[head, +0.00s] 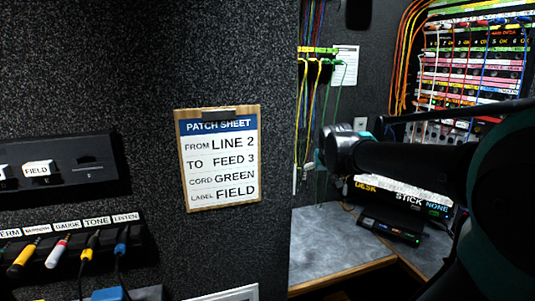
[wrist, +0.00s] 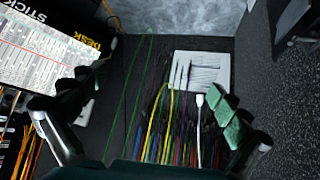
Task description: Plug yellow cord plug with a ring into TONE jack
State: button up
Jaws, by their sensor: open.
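In the head view, a dark jack strip at lower left carries white labels, among them a TONE label (head: 97,221). A yellow plug (head: 91,243) with a yellow cord sits below the TONE label; how far it is seated, and whether it has a ring, I cannot tell. Another yellow plug (head: 22,257) is tilted further left. Yellow cords (head: 311,100) hang on the right behind the partition; yellow cords (wrist: 153,120) also show in the wrist view. My gripper (wrist: 155,95) is open, fingers wide apart, holding nothing, above hanging cords and away from the strip.
A white-and-red plug (head: 57,250) and a blue plug (head: 121,248) flank the plug below TONE. A patch sheet (head: 222,180) hangs on the partition. A grey desk (head: 335,240) lies at right, with a cabled rack (head: 470,70) behind. A white plug (wrist: 199,101) hangs near my right finger.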

jog(key=s+f+g, duration=0.4)
jog(key=s+f, duration=1.9)
jog(key=f, duration=0.1)
jog(key=shift+n+y, duration=0.3)
jog(key=shift+y, duration=0.1)
jog(key=shift+f, duration=0.1)
